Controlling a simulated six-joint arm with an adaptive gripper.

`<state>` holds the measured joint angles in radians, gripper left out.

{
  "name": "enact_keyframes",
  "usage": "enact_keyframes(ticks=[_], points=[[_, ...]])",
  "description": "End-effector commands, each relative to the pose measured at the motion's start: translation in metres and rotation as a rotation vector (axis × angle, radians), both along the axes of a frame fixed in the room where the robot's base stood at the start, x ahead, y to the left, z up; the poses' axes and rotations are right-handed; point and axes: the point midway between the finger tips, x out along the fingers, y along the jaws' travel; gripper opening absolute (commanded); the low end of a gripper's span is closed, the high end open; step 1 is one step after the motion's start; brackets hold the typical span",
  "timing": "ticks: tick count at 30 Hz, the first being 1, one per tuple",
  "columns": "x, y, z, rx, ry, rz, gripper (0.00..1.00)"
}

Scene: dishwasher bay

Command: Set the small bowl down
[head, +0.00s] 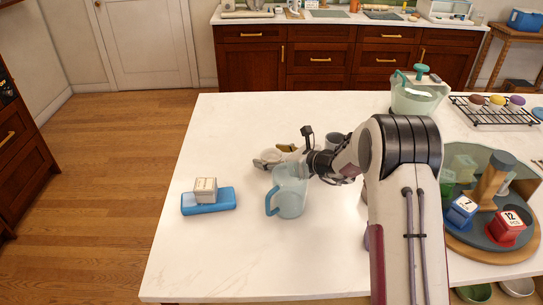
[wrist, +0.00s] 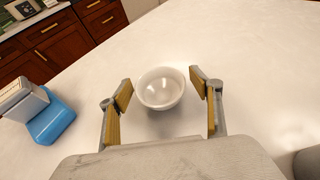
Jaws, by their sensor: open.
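The small bowl (wrist: 161,90) is white, round and upright on the white countertop, its open top facing up. In the wrist view it lies between the two fingers of my gripper (wrist: 160,91), which are spread wide with a gap on either side of the bowl. My gripper (head: 276,157) also shows in the head view, low over the counter behind a pale blue pitcher. There the bowl (head: 270,155) is small and partly hidden by the fingers.
The pale blue pitcher (head: 290,193) stands close in front of my gripper. A blue case (head: 208,202) with a small box (head: 205,188) on top lies to the left. A grey cup (head: 333,141) is behind. The counter's front left is clear.

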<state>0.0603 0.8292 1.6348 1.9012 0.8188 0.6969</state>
Motion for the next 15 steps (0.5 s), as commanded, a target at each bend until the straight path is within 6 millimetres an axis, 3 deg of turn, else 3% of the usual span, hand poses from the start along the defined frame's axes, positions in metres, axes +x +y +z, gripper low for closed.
enact_keyframes(ticks=[7, 15], points=[[0.000, 0.000, 0.004, -0.001, -0.001, 0.000, 0.64], [-0.015, -0.015, 0.012, 0.000, 0.000, -0.001, 0.64]])
